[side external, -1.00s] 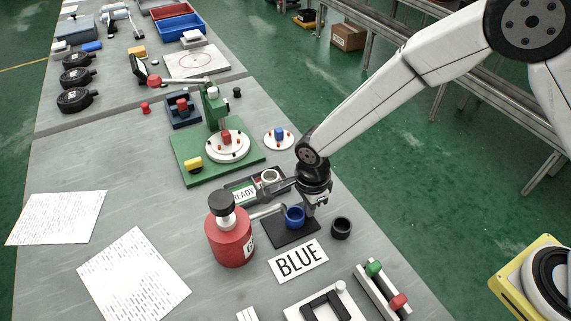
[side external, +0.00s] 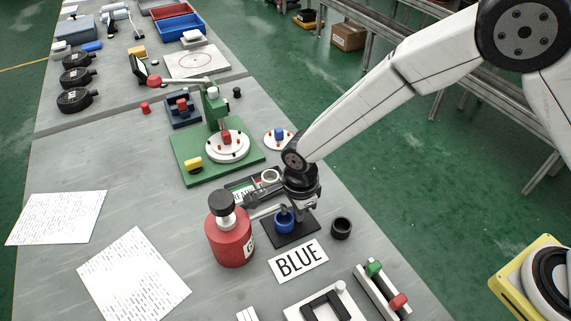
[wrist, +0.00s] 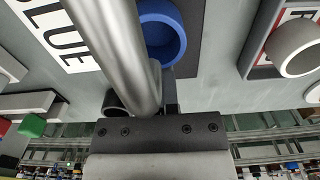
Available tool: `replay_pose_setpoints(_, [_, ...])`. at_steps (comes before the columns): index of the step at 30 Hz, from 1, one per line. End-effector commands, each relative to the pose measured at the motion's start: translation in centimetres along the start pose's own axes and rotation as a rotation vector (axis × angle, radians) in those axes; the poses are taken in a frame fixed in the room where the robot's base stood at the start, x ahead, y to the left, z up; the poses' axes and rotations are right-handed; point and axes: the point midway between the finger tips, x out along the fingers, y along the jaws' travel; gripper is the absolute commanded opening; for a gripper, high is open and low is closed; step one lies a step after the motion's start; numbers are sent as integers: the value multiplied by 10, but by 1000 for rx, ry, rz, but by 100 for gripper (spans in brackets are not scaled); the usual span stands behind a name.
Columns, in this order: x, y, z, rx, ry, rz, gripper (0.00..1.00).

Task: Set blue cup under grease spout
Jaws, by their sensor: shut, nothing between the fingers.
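The blue cup (side external: 284,225) stands upright on the black pad (side external: 301,234), towards the pad's left edge. It also shows in the wrist view (wrist: 177,55), partly behind the silver spout (wrist: 115,40). The red grease bottle (side external: 230,242) with a black knob stands left of the pad. Its spout (side external: 264,211) reaches right towards the cup; whether its tip is over the cup's mouth is unclear. My gripper (side external: 288,208) is shut and empty, low at the cup's far side. Its fingertips are mostly hidden in both views, so I cannot tell whether they touch the cup.
A dark cup (side external: 341,228) stands right of the pad. A white BLUE card (side external: 299,262) lies in front. Behind are a dark tray with a READY label and a white ring (side external: 270,176), and a green fixture (side external: 190,174).

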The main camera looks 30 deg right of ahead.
Motion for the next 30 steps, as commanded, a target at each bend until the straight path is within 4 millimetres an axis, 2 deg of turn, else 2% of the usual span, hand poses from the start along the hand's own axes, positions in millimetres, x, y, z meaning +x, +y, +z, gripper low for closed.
replay_pose_setpoints(5, [0, 0, -15, 3, 1, 1, 0])
replay_pose_setpoints(10, [0, 0, -38, 4, 1, 1, 0])
replay_pose_setpoints(24, [-70, 0, -36, 0, -2, -3, 0])
replay_pose_setpoints(30, [-91, 0, -36, 0, -1, -2, 0])
